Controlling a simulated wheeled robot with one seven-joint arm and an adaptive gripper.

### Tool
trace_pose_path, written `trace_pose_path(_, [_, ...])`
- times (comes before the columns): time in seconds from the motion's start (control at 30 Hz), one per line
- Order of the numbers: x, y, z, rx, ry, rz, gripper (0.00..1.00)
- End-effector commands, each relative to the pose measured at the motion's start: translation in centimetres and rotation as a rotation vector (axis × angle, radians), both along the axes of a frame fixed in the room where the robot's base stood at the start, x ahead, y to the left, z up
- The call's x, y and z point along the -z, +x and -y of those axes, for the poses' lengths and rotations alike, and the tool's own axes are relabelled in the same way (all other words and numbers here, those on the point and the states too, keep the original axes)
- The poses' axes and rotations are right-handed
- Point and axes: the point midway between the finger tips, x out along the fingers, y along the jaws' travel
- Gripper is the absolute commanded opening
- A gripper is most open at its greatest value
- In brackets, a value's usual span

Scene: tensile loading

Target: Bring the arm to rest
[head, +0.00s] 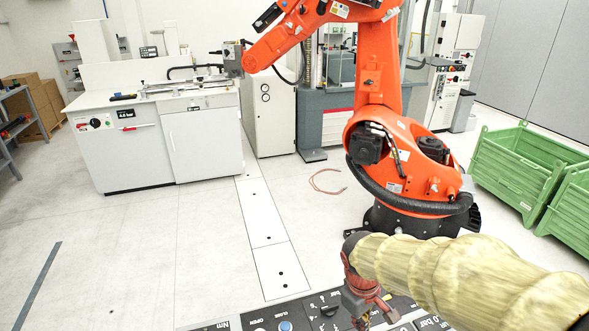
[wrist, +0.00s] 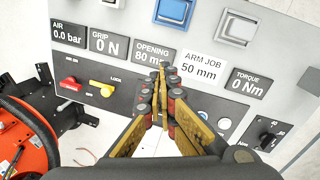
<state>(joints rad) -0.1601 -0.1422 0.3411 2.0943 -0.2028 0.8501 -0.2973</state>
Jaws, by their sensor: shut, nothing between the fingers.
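My gripper (head: 376,314) is at the bottom of the head view, at the end of my yellow-sleeved arm, over a control panel (head: 262,322). In the wrist view my gripper (wrist: 163,82) is shut and empty, its fingertips together in front of the panel (wrist: 285,45). The displays there read air 0.0 bar, grip 0 N, opening 80 mm, arm job 50 mm and torque 0 Nm. I cannot tell whether the fingertips touch the panel.
A large orange robot arm (head: 378,75) stands beyond the panel. A white workbench (head: 125,155) is at left, green crates (head: 515,170) at right. A reddish cable loop (head: 327,182) lies on the floor. The floor (head: 130,250) at left is mostly clear.

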Motion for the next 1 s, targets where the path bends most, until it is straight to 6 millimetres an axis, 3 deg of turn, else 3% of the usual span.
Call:
trace_pose_path(0.03, [-1.9,-1.6,0.2,0.093,0.028,0.039,0.00])
trace_pose_path(0.2, [-6.4,-6.3,0.5,0.355,0.127,0.146,0.00])
trace_pose_path(0.43, [-11.2,-11.2,0.9,0.509,0.246,0.307,0.00])
trace_pose_path(0.7, [-15.7,-12.8,2.0,0.533,0.296,0.474,0.00])
trace_pose_path(1.0, [-16.1,-12.9,2.3,0.542,0.297,0.489,0.00])
